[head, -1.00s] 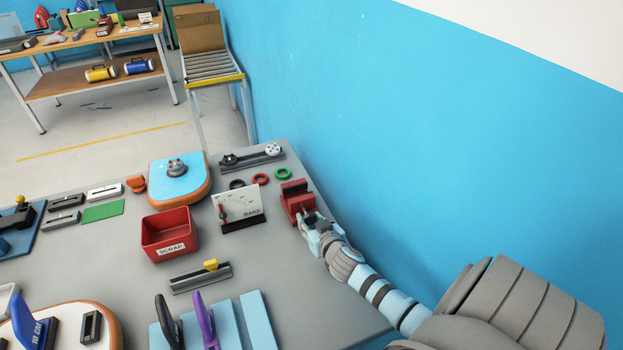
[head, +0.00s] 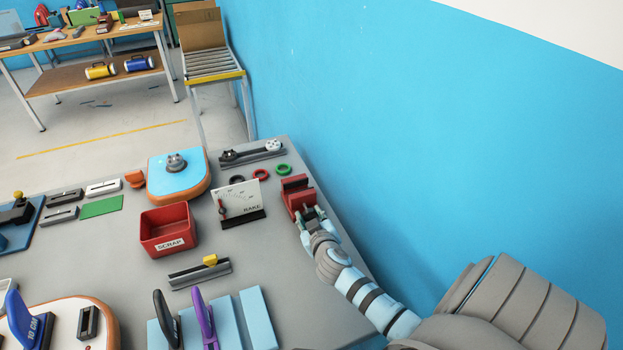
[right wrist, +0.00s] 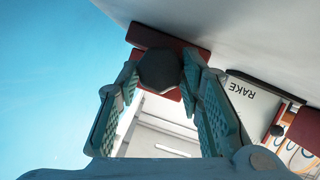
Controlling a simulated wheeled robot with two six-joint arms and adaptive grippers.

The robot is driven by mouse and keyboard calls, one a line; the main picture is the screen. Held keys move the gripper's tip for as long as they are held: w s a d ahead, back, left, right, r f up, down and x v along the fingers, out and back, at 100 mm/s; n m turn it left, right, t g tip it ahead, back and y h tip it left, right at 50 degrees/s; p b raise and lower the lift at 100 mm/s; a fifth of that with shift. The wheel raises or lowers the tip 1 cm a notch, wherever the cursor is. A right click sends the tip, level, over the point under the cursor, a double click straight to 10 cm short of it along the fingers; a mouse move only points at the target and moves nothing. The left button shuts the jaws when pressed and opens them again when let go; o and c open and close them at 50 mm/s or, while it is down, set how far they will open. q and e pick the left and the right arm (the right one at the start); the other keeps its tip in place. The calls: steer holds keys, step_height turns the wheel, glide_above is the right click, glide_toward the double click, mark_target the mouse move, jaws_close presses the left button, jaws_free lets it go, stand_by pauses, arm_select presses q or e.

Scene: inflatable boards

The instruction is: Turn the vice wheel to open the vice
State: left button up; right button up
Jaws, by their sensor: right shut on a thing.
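The red vice (head: 296,190) stands near the right edge of the grey bench, by the blue wall. Its dark wheel (right wrist: 160,70) shows in the right wrist view as a dark, many-sided knob in front of the red vice body (right wrist: 168,40). My right gripper (head: 312,217) is at the vice's near side, with its fingers on either side of the wheel. In the right wrist view the gripper (right wrist: 160,78) is shut on the wheel, with the fingertips at its two sides. The jaw gap of the vice is too small to tell. My left gripper is out of view.
A white RAKE gauge board (head: 237,199) stands left of the vice. A red SCRAP bin (head: 167,230) is further left. Black, red and green rings (head: 283,169) lie behind the vice. The blue wall (head: 430,170) is close on the right.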

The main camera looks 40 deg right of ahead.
steer(key=shift+w+a+n+h+b, duration=0.1)
steer(key=shift+a+n+h+b, duration=0.05)
steer(key=shift+n+h+b, duration=0.75)
steer(key=o, duration=1.2)
steer(key=shift+c, duration=0.2)
steer(key=shift+f, duration=0.1)
steer(key=shift+s+a, duration=0.15)
steer(key=shift+s, duration=0.05)
steer(key=v, duration=0.7)
steer(key=shift+s+r, duration=0.2)
steer(key=shift+r, duration=0.1)
